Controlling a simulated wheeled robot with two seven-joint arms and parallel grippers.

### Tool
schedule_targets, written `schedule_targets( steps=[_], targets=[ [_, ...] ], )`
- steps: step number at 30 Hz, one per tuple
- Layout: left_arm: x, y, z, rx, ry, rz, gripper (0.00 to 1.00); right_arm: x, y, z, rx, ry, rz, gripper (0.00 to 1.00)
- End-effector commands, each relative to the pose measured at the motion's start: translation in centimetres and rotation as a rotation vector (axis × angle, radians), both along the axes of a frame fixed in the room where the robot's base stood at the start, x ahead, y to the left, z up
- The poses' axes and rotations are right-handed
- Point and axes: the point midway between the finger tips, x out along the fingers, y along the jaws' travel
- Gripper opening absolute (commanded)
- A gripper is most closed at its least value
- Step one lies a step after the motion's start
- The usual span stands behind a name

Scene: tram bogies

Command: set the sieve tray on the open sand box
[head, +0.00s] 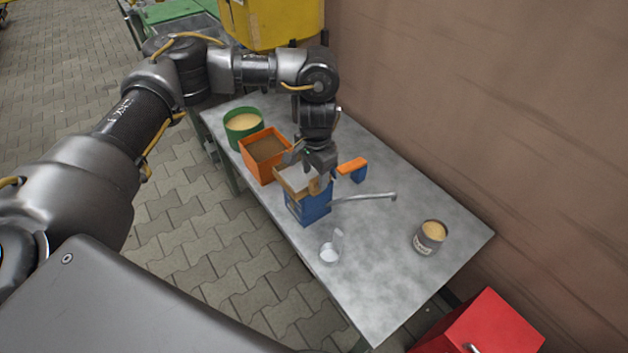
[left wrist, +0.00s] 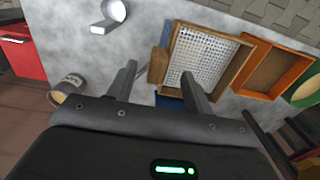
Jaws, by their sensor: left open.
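The sieve tray (head: 291,179), a wooden frame around a pale perforated mesh, lies over the top of a blue box (head: 308,208). The left wrist view shows the mesh of the sieve tray (left wrist: 203,62) and blue edges of the box (left wrist: 168,103) beside it. The tray hides the inside of the box. My left gripper (head: 318,182) is just above the tray's right side. Its open fingers (left wrist: 158,72) stand on either side of the tray's wooden grip block (left wrist: 157,66), with gaps visible. My right gripper is not in view.
On the grey table (head: 380,270), an orange box (head: 257,163) and a green tub (head: 232,137) stand left of the tray. An orange-and-blue tool (head: 352,167), a metal bar (head: 365,197), a scoop (head: 329,253) and a can (head: 428,242) lie around.

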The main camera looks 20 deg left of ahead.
Motion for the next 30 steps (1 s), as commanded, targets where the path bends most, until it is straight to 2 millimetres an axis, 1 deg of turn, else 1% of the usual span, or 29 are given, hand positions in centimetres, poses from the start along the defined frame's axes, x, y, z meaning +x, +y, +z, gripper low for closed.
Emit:
schedule_targets(
  steps=[1, 6, 9, 15, 22, 25, 26, 28, 29, 30],
  targets=[
    [0.1, 0.0, 1.3, 0.001, -0.005, -0.003, 0.51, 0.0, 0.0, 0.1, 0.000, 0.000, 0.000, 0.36],
    [0.1, 0.0, 4.2, 0.002, -0.003, -0.002, 0.51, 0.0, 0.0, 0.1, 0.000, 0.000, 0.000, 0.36],
    [0.1, -0.1, 5.4, 0.001, -0.003, -0.001, 0.51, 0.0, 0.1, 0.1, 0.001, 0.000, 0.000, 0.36],
    [0.0, -0.1, 6.4, 0.001, 0.000, 0.000, 0.51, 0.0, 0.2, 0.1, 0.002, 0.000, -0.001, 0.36],
    [0.0, -0.1, 6.4, 0.001, 0.001, -0.001, 0.51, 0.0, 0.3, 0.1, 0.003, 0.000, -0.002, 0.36],
    [-0.2, -1.0, 5.6, -0.018, -0.001, -0.034, 0.51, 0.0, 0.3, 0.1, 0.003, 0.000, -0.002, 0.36],
    [-0.4, -1.6, 5.2, -0.032, -0.002, -0.057, 0.51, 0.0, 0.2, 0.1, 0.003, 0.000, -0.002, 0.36],
    [-1.0, -3.8, 3.6, -0.084, -0.010, -0.138, 0.51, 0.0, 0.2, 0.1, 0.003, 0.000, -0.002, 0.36],
    [-1.4, -5.2, 2.8, -0.116, -0.018, -0.184, 0.51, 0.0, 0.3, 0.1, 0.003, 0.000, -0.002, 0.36],
    [-2.2, -7.3, 1.5, -0.168, -0.030, -0.252, 0.51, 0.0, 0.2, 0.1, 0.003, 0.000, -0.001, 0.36]
  ],
)
